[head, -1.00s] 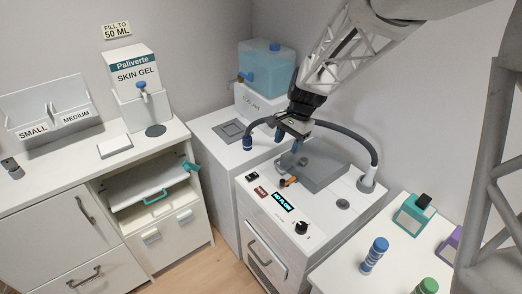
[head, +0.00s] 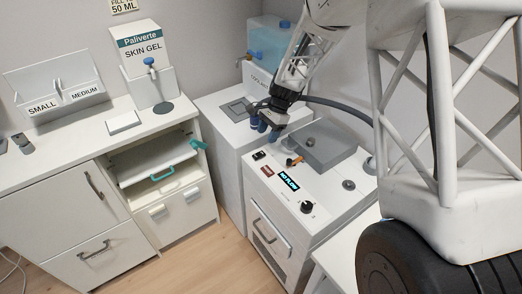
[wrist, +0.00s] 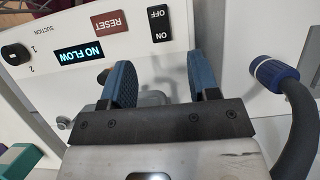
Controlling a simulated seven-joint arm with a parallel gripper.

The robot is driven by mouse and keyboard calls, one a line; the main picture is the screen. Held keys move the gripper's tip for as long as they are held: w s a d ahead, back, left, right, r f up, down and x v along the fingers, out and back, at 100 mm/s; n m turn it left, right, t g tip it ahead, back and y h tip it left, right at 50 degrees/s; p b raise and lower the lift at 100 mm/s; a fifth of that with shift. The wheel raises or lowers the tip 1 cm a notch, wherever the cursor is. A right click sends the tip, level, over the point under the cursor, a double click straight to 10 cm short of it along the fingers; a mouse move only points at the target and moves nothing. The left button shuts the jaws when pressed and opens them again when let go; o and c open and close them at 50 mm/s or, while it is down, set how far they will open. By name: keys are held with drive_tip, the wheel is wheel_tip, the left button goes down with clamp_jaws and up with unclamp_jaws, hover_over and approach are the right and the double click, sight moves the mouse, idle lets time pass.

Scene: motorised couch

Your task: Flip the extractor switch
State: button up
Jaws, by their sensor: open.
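The black rocker switch (wrist: 159,22) marked OFF and ON is on the white panel, at the top centre of the wrist view. In the head view the switch (head: 259,155) is at the left end of the unit's panel. I cannot tell which side is pressed. My gripper (head: 264,128) is above the back left of the panel, apart from the switch. In the wrist view its two blue fingers (wrist: 162,82) are spread with nothing between them, and the switch lies beyond the fingertips.
A red RESET label (wrist: 99,22), a lit NO FLOW display (wrist: 77,53) and a black knob (wrist: 14,53) sit beside the switch. A grey hose with a blue end (wrist: 270,72) stands right of my fingers. An orange lever (head: 294,161) is on the unit.

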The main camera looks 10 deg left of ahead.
sight(259, 154)
drive_tip(key=shift+f, duration=0.15)
drive_tip(key=shift+x, duration=3.75)
